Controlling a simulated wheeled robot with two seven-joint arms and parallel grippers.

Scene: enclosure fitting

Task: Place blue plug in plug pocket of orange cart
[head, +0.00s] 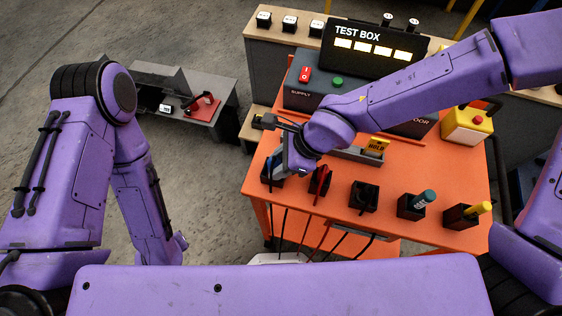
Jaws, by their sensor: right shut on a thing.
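The orange cart (308,215) stands in front of me with a row of black pockets along its near side. My right gripper (282,163) reaches over from the right to the cart's left end. It is shut on the blue plug (267,168), which shows only as a small blue patch at the leftmost pocket. The gripper hides most of the plug and that pocket, so I cannot tell whether the plug is seated. A red plug (321,180) stands in the pocket to its right. My left arm hangs at the left; its gripper is out of view.
A black pocket (363,196), a teal-handled tool (426,197) and a yellow-handled tool (481,208) stand further right. Behind are the supply box (300,98), the test box (345,35) and a yellow box with a red button (466,124). Cables hang in front.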

